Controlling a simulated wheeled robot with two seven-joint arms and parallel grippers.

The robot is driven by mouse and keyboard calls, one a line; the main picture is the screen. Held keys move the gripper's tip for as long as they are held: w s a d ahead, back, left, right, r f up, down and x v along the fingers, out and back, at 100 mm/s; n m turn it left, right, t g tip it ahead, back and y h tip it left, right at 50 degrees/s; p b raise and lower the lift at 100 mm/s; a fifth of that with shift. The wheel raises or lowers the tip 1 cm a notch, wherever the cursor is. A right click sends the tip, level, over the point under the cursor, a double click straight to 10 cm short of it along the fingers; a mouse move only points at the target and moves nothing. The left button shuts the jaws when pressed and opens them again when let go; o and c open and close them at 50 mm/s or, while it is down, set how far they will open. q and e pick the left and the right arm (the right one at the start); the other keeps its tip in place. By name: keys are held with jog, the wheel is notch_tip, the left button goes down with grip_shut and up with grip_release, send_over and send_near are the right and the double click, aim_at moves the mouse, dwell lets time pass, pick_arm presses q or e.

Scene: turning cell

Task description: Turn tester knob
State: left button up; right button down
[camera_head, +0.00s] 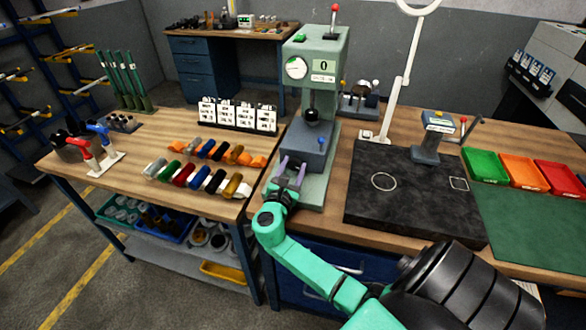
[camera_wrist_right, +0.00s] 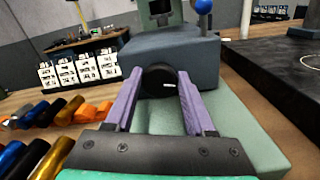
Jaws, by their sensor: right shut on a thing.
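The tester (camera_head: 316,75) is a tall pale green machine with a dial gauge and a red-topped lever, on the middle bench. Its black knob (camera_wrist_right: 159,80), with a white mark pointing right, sits on the front of the dark blue-grey block (camera_wrist_right: 170,52). My right gripper (camera_wrist_right: 157,93) has its two purple fingers on either side of the knob, shut on it. In the head view the right gripper (camera_head: 290,172) is at the front of the block and hides the knob. My left gripper is not in view.
A dark mat (camera_head: 400,215) lies right of the tester, with a lamp and a small stand behind it. Several coloured cylinders (camera_head: 205,175) lie to the left, before white cards (camera_head: 238,115). Green, orange and red trays (camera_head: 524,186) are at the right.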

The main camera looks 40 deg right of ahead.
jog(key=shift+f+m+b, duration=0.4)
jog(key=shift+m+b, duration=0.1)
jog(key=shift+m, duration=0.2)
jog(key=shift+r+m, duration=0.2)
jog(key=shift+m, duration=0.2)
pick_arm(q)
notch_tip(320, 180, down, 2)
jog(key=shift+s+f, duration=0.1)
pick_arm(e)
jog(key=shift+r, duration=0.15)
jog(key=shift+c, duration=1.4)
grip_release()
jog(key=shift+s, duration=0.1)
jog(key=shift+a, duration=0.1)
jog(key=shift+s+a, duration=0.2)
jog(key=shift+a, duration=0.1)
pick_arm(q)
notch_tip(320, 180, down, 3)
jog(key=b, duration=0.3)
pick_arm(e)
jog(key=v, duration=1.3)
jog(key=shift+s+a, duration=0.2)
jog(key=shift+a, duration=0.1)
jog(key=shift+r, duration=0.1)
